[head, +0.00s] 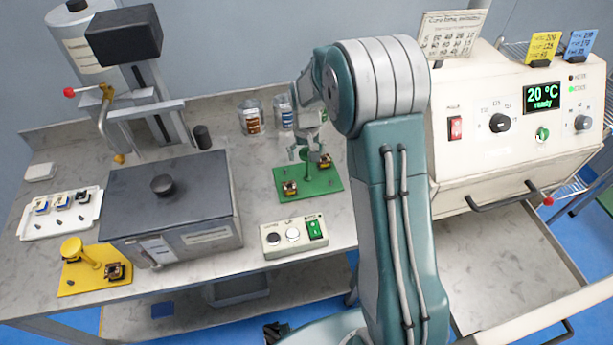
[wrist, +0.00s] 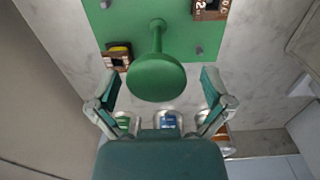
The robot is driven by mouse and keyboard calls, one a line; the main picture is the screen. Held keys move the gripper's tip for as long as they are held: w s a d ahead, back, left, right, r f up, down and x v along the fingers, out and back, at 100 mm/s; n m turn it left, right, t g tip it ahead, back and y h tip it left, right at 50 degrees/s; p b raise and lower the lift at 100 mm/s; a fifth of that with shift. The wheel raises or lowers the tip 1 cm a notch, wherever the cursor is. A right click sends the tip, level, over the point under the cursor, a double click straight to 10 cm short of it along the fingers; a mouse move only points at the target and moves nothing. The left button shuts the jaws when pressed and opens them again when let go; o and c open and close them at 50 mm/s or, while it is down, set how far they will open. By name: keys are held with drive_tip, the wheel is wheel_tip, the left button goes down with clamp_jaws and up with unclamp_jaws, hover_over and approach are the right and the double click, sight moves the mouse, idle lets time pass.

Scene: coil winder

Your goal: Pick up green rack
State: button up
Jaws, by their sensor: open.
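The green rack (head: 312,187) is a flat green plate on the grey table in the head view, with small brown-and-black coil parts on it. In the wrist view its plate (wrist: 180,50) fills the top middle, and a green knob (wrist: 156,76) on a post rises from it toward the camera. One coil part (wrist: 118,56) sits at its left and another (wrist: 210,8) at its top right. My gripper (wrist: 158,92) is open, its two fingers apart on either side of the knob. In the head view my gripper (head: 306,150) is above the rack and hides its knob.
A dark lidded box (head: 175,205) stands left of the rack, with a button box (head: 293,236) in front. Jars (head: 250,117) stand behind. A yellow rack (head: 95,272) and white tray (head: 62,214) lie at left. A cream oven (head: 520,140) stands at right.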

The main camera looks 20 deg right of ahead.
drive_tip(key=shift+d+f, duration=0.15)
drive_tip(key=c, duration=1.3)
